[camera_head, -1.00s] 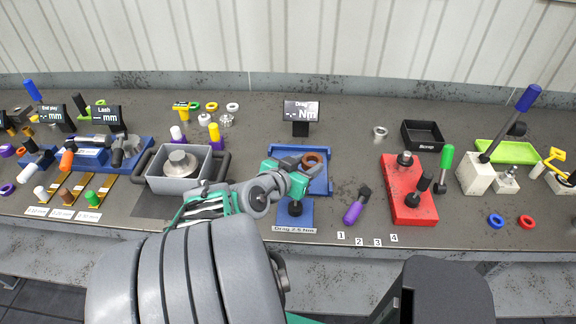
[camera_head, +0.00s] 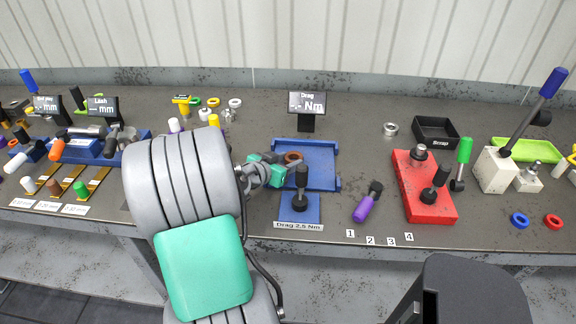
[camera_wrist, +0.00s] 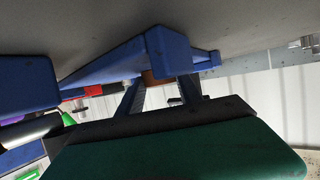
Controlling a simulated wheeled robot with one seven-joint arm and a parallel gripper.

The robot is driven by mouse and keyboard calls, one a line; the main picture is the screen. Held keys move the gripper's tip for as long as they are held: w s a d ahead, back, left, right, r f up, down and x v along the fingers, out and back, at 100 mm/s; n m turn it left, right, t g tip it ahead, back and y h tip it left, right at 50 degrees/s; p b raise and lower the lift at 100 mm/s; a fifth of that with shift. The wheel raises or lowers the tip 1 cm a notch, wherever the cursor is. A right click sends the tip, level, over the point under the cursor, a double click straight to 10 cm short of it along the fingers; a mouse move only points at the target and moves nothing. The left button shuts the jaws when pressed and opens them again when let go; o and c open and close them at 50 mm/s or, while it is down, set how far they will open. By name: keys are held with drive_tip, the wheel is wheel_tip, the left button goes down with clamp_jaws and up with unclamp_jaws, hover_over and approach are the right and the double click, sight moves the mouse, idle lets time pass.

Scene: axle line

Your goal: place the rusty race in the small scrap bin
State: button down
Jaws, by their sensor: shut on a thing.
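The rusty race (camera_head: 293,157) is a brown ring at the left part of the blue drag tray. My gripper (camera_head: 284,160) is at the tray's left side, with its fingers shut on the rusty race. In the wrist view a brown piece of the race (camera_wrist: 157,77) shows between the two dark fingers (camera_wrist: 160,90), mostly hidden behind a blue part of the tray. The small scrap bin (camera_head: 436,131) is a black open box marked Scrap, at the back right of the bench.
The blue tray (camera_head: 322,180) has a raised rim, and a black-knobbed lever (camera_head: 301,178) stands just in front. A red fixture (camera_head: 426,196) with black knobs stands in front of the bin. A metal ring (camera_head: 390,129) lies left of the bin. The drag display (camera_head: 307,104) stands behind the tray.

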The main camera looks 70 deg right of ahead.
drive_tip(key=shift+r, duration=0.15)
drive_tip(key=c, duration=1.2)
unclamp_jaws()
drive_tip(key=shift+f, duration=0.2)
drive_tip(key=shift+c, duration=0.2)
drive_tip(key=o, duration=0.4)
drive_tip(key=shift+o, duration=0.2)
drive_tip(key=shift+r, duration=0.1)
